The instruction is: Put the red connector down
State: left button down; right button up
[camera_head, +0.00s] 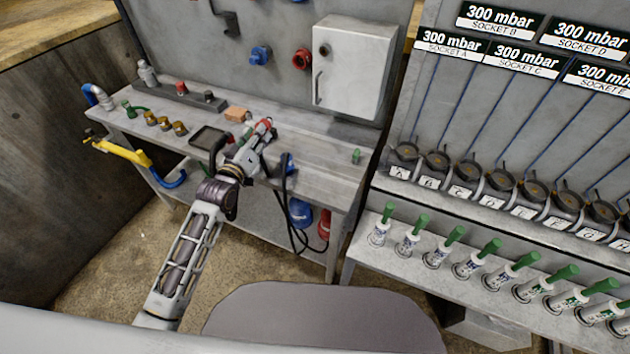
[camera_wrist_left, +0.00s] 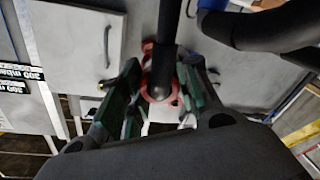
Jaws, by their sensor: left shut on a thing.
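My left gripper (camera_head: 260,132) reaches over the workbench (camera_head: 330,160) from the left, near the bench's middle. It is shut on the red connector (camera_head: 265,123), which shows as a small red patch at the fingertips. In the left wrist view the red connector (camera_wrist_left: 147,93) shows between the gripper's green and dark fingers (camera_wrist_left: 155,98). A dark bar or hose crosses in front of it and hides part of it. I cannot tell whether the connector touches the bench top. My right gripper is in neither view.
A dark tray (camera_head: 208,140) and an orange-brown block (camera_head: 238,114) lie close by. Brass fittings (camera_head: 164,124) stand to the left. Red (camera_head: 301,59) and blue (camera_head: 261,55) fittings and a white cabinet (camera_head: 352,68) are on the back panel. The bench's right part is mostly clear.

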pick_arm(q)
jog(key=s+f+n+y, duration=0.2)
jog(key=s+f+y, duration=0.1)
jog(key=s+f, duration=0.8)
jog(key=s, duration=0.3)
jog(key=shift+f+y, duration=0.35)
jog(key=shift+y, duration=0.05)
dwell(0.4)
